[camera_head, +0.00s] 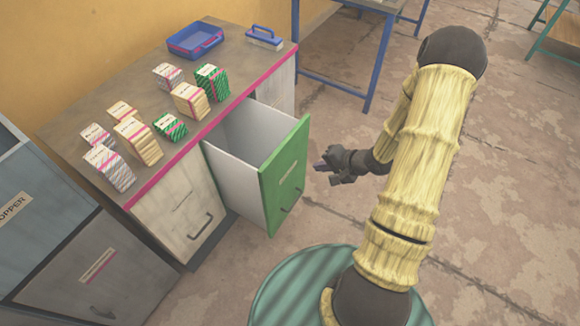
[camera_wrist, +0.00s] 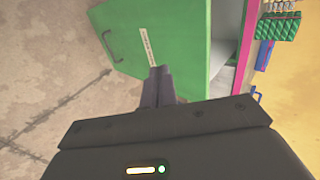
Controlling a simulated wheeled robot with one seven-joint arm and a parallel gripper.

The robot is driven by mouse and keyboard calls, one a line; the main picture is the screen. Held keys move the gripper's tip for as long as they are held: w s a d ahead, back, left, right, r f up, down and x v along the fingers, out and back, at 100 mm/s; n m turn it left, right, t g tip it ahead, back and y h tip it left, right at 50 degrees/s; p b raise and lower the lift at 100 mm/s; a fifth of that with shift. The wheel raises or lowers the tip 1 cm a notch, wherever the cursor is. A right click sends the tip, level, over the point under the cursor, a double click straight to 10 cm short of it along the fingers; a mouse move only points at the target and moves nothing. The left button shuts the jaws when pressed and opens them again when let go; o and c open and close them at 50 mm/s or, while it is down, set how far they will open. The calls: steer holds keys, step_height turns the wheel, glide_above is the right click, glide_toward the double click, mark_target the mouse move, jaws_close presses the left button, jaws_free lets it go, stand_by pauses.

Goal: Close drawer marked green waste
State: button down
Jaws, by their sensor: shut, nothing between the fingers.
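The drawer with the green front (camera_head: 287,178) is pulled out from the counter, and its white inside looks empty. Its front has a pale label and a dark handle (camera_head: 292,200); the label's text is too small to read. My gripper (camera_head: 322,167) is shut and empty, just to the right of the green front. In the wrist view the shut fingers (camera_wrist: 158,72) point at the green front (camera_wrist: 185,40), close to its label. I cannot tell whether they touch it. The handle (camera_wrist: 110,45) shows left of the fingers.
The counter (camera_head: 75,90) carries several striped bundles (camera_head: 190,100), a blue tray (camera_head: 195,40) and a blue-handled item (camera_head: 264,38). A closed pale drawer (camera_head: 180,215) is left of the open one. Grey cabinets (camera_head: 90,270) stand at lower left. The floor (camera_head: 510,180) at right is clear.

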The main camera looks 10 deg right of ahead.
steer(key=shift+a, duration=0.1)
steer(key=b, duration=0.1)
glide_toward(282, 164)
step_height(282, 164, down, 4)
steer(key=shift+w+a, duration=1.3)
steer(key=shift+a, duration=0.3)
steer(key=shift+w, duration=0.2)
